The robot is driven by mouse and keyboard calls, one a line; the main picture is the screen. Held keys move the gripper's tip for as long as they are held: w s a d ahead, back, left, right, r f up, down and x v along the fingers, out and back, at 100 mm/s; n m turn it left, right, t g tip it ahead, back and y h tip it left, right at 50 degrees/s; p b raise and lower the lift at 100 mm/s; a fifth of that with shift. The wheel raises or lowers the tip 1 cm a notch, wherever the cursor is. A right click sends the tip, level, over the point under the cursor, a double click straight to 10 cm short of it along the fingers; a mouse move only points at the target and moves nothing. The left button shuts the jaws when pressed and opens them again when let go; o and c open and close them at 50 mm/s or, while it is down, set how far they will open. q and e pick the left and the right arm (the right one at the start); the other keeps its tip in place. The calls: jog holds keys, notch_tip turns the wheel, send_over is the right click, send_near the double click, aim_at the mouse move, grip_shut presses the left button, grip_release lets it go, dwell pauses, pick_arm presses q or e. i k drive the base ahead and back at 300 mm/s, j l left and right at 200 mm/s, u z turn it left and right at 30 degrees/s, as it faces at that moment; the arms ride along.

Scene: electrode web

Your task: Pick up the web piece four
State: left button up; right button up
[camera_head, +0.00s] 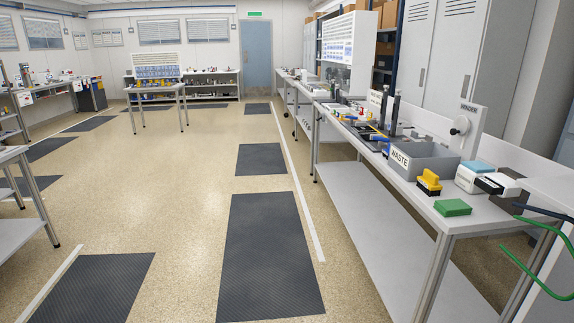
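I cannot make out a web piece four in the head view. The long workbench (345,170) on the right bears a winder unit labelled WINDER (462,128) and a grey bin labelled WASTE (424,160). Dark, blue and yellow parts (372,134) lie on the bench beyond the bin, too small to tell apart. Neither my left nor my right gripper is in view.
A yellow and black block (429,182), a green block (453,207) and a white device (474,178) stand at the bench's near end. Green cables (545,262) hang at the right edge. The floor (190,190) with dark mats (262,255) is free left of the bench.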

aim_at(367, 138)
jog(key=i+z, duration=0.15)
jog(key=i, duration=0.4)
jog(key=i+j+z, duration=0.15)
jog(key=i, duration=0.45)
jog(key=i+j+z, duration=0.1)
jog(key=i, duration=0.45)
jog(key=j, duration=0.1)
